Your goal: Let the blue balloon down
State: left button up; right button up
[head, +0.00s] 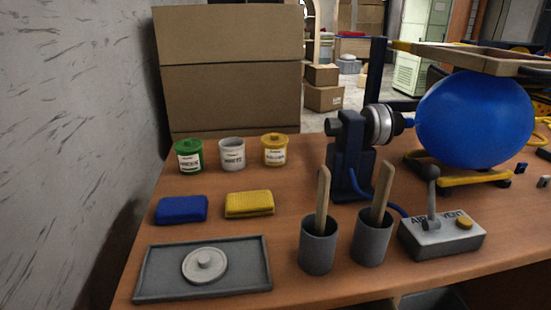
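The blue balloon (475,118) is large and round, at the right of the head view. Its neck meets the nozzle of a dark clamp-like holder (372,126) on a dark blue stand. A grey control box (441,241) marked "AIR" and "VENT" stands on the table in front of the balloon. A blue hose (374,205) runs from the stand toward the box. Neither of my grippers shows.
Two grey cups (318,247) with wooden sticks stand left of the box. A grey tray (160,268) with a round lidded piece, blue and yellow cloths, and three small pots are further left. A wooden frame (480,57) is above the balloon. A yellow support (470,180) lies below it.

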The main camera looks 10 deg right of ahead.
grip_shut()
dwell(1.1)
